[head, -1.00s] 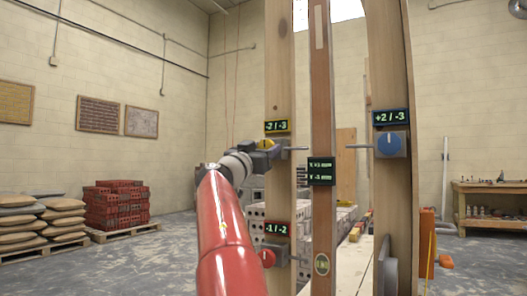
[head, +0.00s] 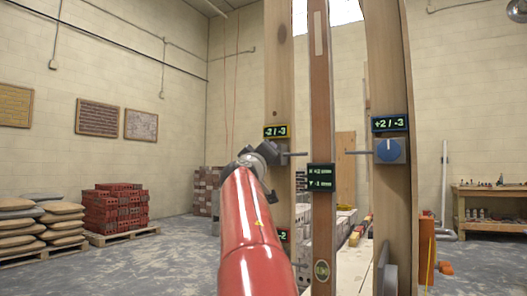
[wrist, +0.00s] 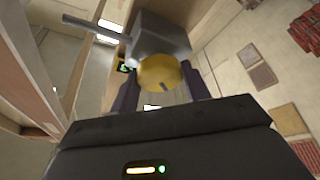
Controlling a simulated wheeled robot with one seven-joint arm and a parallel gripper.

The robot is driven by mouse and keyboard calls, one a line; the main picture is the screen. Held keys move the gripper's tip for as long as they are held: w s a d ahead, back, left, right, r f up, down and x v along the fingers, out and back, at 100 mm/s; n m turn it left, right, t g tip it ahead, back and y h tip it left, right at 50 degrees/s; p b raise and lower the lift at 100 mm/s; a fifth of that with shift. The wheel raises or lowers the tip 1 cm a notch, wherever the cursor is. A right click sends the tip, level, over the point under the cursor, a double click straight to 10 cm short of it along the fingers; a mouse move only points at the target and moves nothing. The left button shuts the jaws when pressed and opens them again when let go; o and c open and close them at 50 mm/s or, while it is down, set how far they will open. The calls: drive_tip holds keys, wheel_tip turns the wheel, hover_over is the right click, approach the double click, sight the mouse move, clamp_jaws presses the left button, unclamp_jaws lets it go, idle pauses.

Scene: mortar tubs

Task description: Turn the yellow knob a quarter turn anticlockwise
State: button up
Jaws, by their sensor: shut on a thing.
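The yellow knob (wrist: 160,74) is a round dial with a dark mark, on a grey box (wrist: 160,36) in the wrist view. My gripper (wrist: 160,92) is shut on it, with one dark finger on each side. In the head view my gripper (head: 266,154) is at the left wooden post, and it and my red arm hide the knob.
A blue knob (head: 389,150) with a display (head: 390,123) is on the right post (head: 385,60). A central strip (head: 321,100) carries another display (head: 321,177). My arm mostly covers the red-framed display (head: 283,236). Brick stacks (head: 115,203) stand far left.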

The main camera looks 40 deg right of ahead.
drive_tip(key=shift+r+n+y+p, duration=0.1)
drive_tip(key=shift+n+y+p, duration=0.65)
drive_tip(key=shift+n, duration=1.4)
drive_tip(key=shift+n+y+p, duration=0.3)
drive_tip(key=shift+n+y, duration=0.75)
drive_tip(key=shift+n, duration=1.1)
drive_tip(key=o, duration=1)
drive_tip(key=b+v, duration=0.3)
drive_tip(key=v, duration=0.5)
